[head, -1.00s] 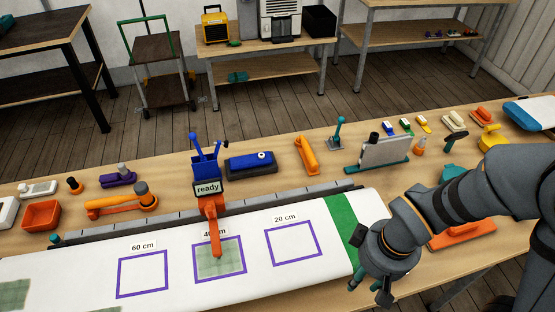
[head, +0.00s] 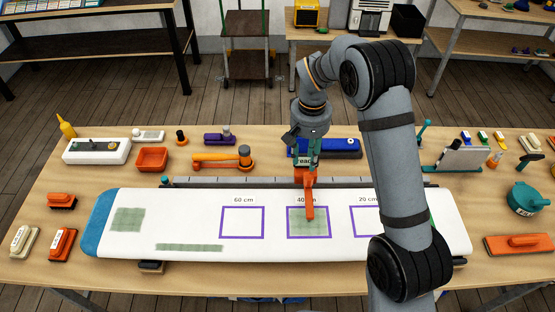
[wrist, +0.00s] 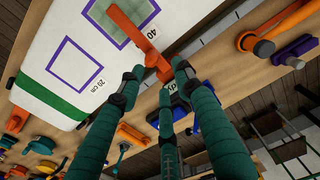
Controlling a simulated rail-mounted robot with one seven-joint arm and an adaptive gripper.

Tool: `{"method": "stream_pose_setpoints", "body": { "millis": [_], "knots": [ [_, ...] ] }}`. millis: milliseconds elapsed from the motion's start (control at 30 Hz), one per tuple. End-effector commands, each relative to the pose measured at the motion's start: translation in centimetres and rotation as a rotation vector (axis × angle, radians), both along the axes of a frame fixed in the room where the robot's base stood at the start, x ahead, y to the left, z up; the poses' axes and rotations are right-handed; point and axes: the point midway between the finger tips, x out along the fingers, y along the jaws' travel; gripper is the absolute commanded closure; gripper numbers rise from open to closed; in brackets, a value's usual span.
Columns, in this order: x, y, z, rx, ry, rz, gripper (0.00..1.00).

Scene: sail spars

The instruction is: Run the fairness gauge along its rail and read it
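The fairness gauge (head: 309,200) is an orange arm on a grey rail (head: 250,182) behind the white board. Its pointer rests over the green patch in the 40 cm square (head: 294,223). Its display shows only partly behind my fingers; the visible letters look like part of "ready". In the wrist view the gauge (wrist: 148,45) shows just beyond the fingertips. The teal fingers (wrist: 158,75) are spread apart, with the display partly between them; I see no clear contact.
The white board (head: 180,215) has purple squares marked 60, 40 and 20 cm; my arm covers part of the 20 cm one. Behind the rail lie an orange tool (head: 222,160) and a blue block (head: 345,148). An orange bin (head: 152,159) stands at left.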

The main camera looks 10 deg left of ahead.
Motion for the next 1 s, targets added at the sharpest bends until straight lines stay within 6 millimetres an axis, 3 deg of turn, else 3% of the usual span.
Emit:
{"method": "stream_pose_setpoints", "body": {
  "millis": [267,667,1000],
  "knots": [
    [-0.7,-0.2,-2.4,-0.005,0.025,-0.027,0.66],
    [-0.7,-0.1,-8.5,-0.003,0.024,-0.024,0.66],
    [-0.7,-0.1,-7.9,-0.003,0.023,-0.023,0.84]
  ]
}}
